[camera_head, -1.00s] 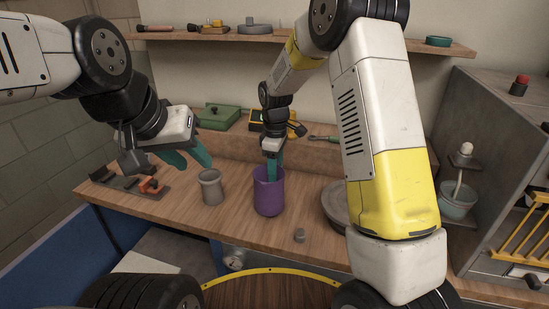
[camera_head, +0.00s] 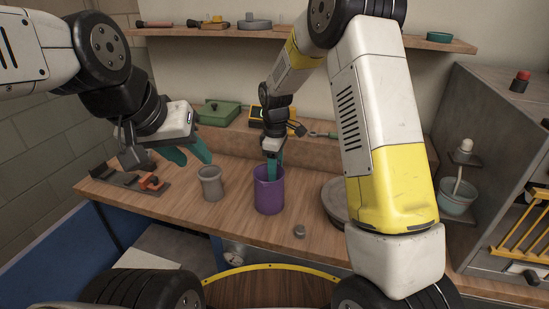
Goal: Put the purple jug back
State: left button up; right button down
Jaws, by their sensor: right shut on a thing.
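The purple jug (camera_head: 269,192) stands upright on the wooden workbench (camera_head: 170,203), near its middle. My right gripper (camera_head: 272,170) points down into the jug's mouth from above and is shut on its wall; the fingertips are partly hidden inside. My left gripper (camera_head: 188,154) is open and empty, with its teal fingers spread above the bench to the left of the jug.
A grey cup (camera_head: 211,186) stands just left of the jug. A small grey lump (camera_head: 299,231) lies in front right. A green box (camera_head: 218,113) sits on the back ledge, below a wall shelf (camera_head: 300,34).

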jog(key=c, duration=0.6)
grip_release()
jog(key=shift+o, duration=0.2)
